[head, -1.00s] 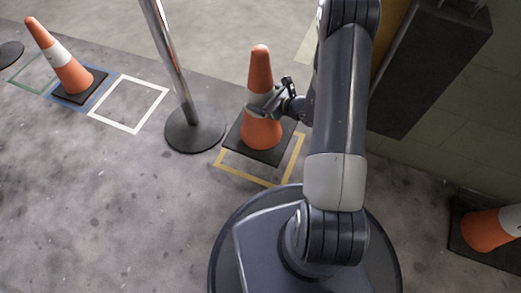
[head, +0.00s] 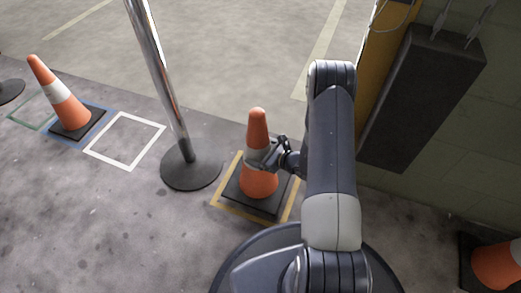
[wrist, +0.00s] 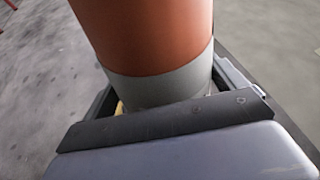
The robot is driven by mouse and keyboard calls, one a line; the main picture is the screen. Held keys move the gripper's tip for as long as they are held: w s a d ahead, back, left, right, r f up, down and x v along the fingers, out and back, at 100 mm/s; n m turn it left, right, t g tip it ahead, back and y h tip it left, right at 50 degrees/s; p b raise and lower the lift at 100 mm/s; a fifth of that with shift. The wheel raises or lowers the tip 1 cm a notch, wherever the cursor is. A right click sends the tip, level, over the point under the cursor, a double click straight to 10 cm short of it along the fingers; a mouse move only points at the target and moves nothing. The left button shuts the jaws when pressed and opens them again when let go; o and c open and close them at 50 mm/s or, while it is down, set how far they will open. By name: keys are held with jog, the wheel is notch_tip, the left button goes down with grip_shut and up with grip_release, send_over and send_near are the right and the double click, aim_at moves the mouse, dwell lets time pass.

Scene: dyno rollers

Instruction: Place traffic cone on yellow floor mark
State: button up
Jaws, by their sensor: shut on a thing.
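An orange traffic cone (head: 259,184) with a grey-white band and a dark square base stands upright in the middle of the head view. My gripper (head: 264,158) is shut on the cone at its band, reaching in from the right. The wrist view shows the cone (wrist: 150,35) close up between the jaws (wrist: 165,105). The yellow floor mark (head: 231,207) is a square outline around the cone's base; its left and front edges show beyond the base. Part of its right side is hidden by my arm. I cannot tell whether the base touches the floor.
A chrome post (head: 160,75) on a round dark base (head: 190,170) stands just left of the mark. Further left are an empty white square (head: 124,140) and another cone (head: 63,102) on a blue square. A dark box (head: 420,100) and a cone (head: 497,265) are at right.

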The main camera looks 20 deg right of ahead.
notch_tip(320, 180, down, 3)
jog(key=shift+w+b, duration=0.1)
jog(key=shift+b, duration=0.6)
jog(key=o, duration=1.7)
jog(key=shift+f, duration=0.15)
jog(key=shift+o, duration=0.2)
jog(key=p+v, duration=0.4)
jog(key=v, duration=0.8)
